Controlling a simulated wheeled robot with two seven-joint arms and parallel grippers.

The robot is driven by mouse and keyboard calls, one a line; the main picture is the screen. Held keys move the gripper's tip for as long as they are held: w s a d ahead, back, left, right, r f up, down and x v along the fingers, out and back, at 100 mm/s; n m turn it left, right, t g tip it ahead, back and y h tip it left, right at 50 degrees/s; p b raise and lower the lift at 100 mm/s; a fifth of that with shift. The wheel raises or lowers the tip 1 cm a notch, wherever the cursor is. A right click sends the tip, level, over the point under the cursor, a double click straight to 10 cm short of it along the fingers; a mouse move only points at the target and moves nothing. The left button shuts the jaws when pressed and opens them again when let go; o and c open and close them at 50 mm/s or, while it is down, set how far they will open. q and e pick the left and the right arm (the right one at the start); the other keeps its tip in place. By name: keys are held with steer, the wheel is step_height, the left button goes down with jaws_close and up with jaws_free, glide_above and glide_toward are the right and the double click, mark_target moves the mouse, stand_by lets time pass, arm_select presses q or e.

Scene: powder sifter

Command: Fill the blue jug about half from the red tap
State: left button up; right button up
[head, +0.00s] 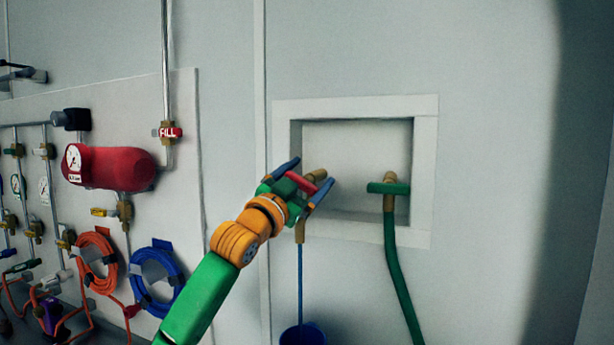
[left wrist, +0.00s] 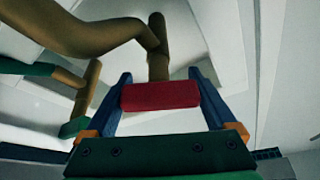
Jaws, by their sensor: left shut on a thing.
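The red tap has a brass body (head: 315,175) and a red bar handle (head: 299,182) at the left side of the wall recess. My left gripper (head: 310,174) is shut on this handle; in the left wrist view its blue fingers sit at both ends of the red bar (left wrist: 160,95). A thin blue stream (head: 300,285) runs straight down from the brass spout (head: 300,232). It reaches the blue jug (head: 303,334) at the bottom edge of the head view. Only the jug's top shows, so its fill level cannot be told. My right gripper is not in view.
A green-handled tap (head: 388,188) with a green hose (head: 393,265) is in the recess's right side. The recess has a white frame (head: 350,106). On the left, a panel holds a red tank (head: 115,168), gauges and coiled hoses. The wall at right is bare.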

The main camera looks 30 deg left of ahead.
arm_select(q)
steer(key=shift+m, duration=0.6)
steer(key=o, duration=1.1)
steer(key=shift+c, duration=0.2)
steer(key=shift+w+a+f, duration=0.1)
steer(key=shift+w, duration=0.1)
steer(key=s+f+b, duration=0.1)
steer(key=s+b, duration=0.1)
steer(key=b, duration=0.1)
steer(key=shift+f, duration=0.4)
steer(key=s, duration=0.1)
steer(key=s+b, duration=0.1)
steer(key=s, duration=0.1)
steer(key=s+b, duration=0.1)
steer(key=shift+s+f, duration=0.25)
steer(key=shift+s, duration=0.15)
